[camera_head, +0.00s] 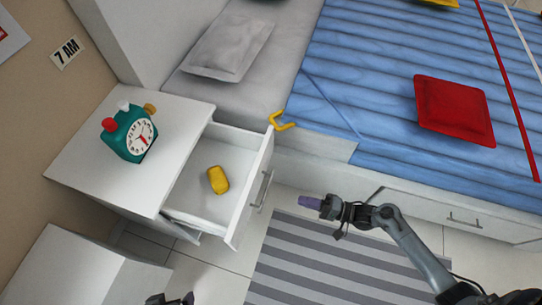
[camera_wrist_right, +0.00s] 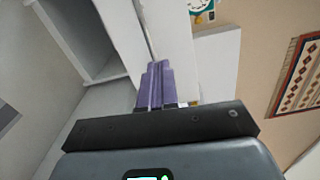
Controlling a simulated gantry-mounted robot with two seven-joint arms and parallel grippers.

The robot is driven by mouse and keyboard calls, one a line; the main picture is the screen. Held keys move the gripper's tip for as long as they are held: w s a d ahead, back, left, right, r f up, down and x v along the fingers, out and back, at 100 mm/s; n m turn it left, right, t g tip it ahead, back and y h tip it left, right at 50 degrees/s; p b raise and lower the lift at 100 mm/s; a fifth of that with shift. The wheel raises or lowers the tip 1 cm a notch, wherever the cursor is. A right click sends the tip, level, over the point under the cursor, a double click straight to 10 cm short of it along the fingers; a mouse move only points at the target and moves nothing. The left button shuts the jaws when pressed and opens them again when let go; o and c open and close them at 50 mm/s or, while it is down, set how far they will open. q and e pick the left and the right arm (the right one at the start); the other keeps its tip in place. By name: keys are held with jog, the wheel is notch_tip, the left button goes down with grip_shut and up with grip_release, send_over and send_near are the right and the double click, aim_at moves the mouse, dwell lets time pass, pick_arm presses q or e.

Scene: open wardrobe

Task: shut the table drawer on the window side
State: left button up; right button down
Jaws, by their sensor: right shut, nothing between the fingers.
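The white bedside table (camera_head: 85,150) has its upper drawer (camera_head: 250,190) pulled well out toward the right. The drawer front carries a metal bar handle (camera_head: 263,190). A yellow object (camera_head: 218,180) lies inside the drawer. My right gripper (camera_head: 308,202), with purple fingers, is shut and empty. In the head view it appears to the right of the drawer front, with a visible gap from the handle. Its shut fingers also show in the right wrist view (camera_wrist_right: 155,85). Only a dark tip of my left gripper (camera_head: 172,300) shows at the bottom edge; its jaws are unclear. No window is visible.
A teal alarm clock (camera_head: 130,132) stands on the table top. A yellow hook-like item (camera_head: 281,121) is by the drawer's far corner. The bed (camera_head: 370,90) lies behind my right arm. A striped rug (camera_head: 320,260) covers the floor; a white cabinet (camera_head: 80,270) stands at lower left.

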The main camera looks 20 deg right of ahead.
jog(key=w+d+r+p, duration=0.2)
jog(key=w+d+r, duration=0.15)
jog(key=r, duration=0.25)
jog(key=b, duration=0.6)
send_near(259, 167)
jog(key=shift+n, duration=0.4)
jog(key=x, duration=0.5)
jog(key=shift+s+a+r, duration=0.1)
jog(key=shift+s+r, duration=0.05)
pick_arm(q)
jog(key=shift+a+f+b, duration=0.1)
jog(key=shift+f+b, duration=0.35)
jog(key=shift+f, duration=1.4)
pick_arm(e)
jog(key=shift+r+x, duration=0.2)
jog(key=shift+x, duration=0.8)
pick_arm(q)
jog(key=shift+r, duration=0.1)
